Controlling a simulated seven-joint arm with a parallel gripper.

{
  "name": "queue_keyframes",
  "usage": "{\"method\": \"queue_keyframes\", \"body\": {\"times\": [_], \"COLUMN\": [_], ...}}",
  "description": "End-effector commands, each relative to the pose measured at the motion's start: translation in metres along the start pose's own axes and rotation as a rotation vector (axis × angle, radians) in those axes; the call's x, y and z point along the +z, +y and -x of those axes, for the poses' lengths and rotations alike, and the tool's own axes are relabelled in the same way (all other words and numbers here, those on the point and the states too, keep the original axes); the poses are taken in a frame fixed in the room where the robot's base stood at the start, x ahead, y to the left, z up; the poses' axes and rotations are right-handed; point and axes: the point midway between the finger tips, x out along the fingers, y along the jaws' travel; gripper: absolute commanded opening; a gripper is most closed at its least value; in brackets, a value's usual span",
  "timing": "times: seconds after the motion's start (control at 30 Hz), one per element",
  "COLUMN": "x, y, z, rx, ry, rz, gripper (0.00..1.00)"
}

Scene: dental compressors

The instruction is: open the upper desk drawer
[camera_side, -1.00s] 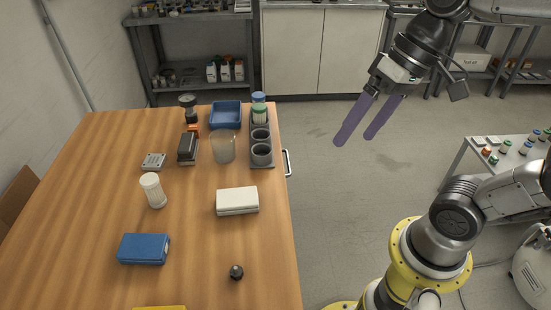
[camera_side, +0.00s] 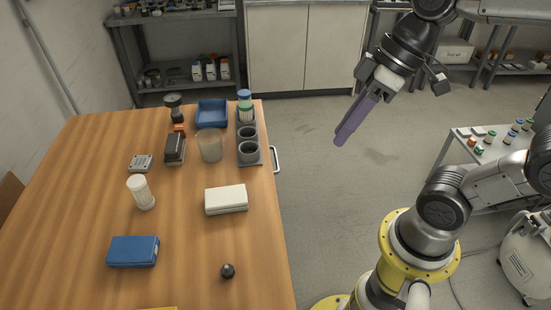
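The wooden desk (camera_side: 170,225) fills the left half of the view. A light metal handle (camera_side: 277,160) sticks out from its right edge, near the far end. The drawer fronts are hidden below the desk top, so I cannot tell how far any drawer is pulled out. My gripper (camera_side: 343,137) has two long purple fingers pointing down and left. It hangs in free space to the right of the handle, apart from it. The fingers overlap in this view, so the gap between them is hidden. Nothing shows held between them.
On the desk near the handle stand a grey holder (camera_side: 249,158) with cups and bottles, a clear beaker (camera_side: 209,145) and a white case (camera_side: 226,200). A blue case (camera_side: 133,251) lies nearer. Open floor (camera_side: 315,200) lies between desk and arm. A side table (camera_side: 465,150) stands at right.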

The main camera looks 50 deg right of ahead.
Motion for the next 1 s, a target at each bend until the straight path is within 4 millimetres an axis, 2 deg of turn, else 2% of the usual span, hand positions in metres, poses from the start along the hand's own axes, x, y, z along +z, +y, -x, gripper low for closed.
{"method": "queue_keyframes", "body": {"times": [0.17,0.27,0.47,0.6,0.73,0.83,0.97,1.0], "x": [-0.043,-0.070,-0.112,-0.126,-0.126,-0.115,-0.086,-0.073], "y": [0.011,0.027,0.082,0.135,0.190,0.234,0.289,0.304], "z": [-0.017,-0.031,-0.066,-0.096,-0.126,-0.152,-0.188,-0.200], "rx": [-0.177,-0.285,-0.473,-0.578,-0.653,-0.697,-0.739,-0.750], "ry": [-0.031,-0.023,0.049,0.130,0.223,0.298,0.393,0.419], "rz": [-0.019,-0.048,-0.149,-0.250,-0.362,-0.463,-0.614,-0.667], "gripper": [0.27,0.27,0.27,0.27,0.27,0.27,0.27,0.27]}}
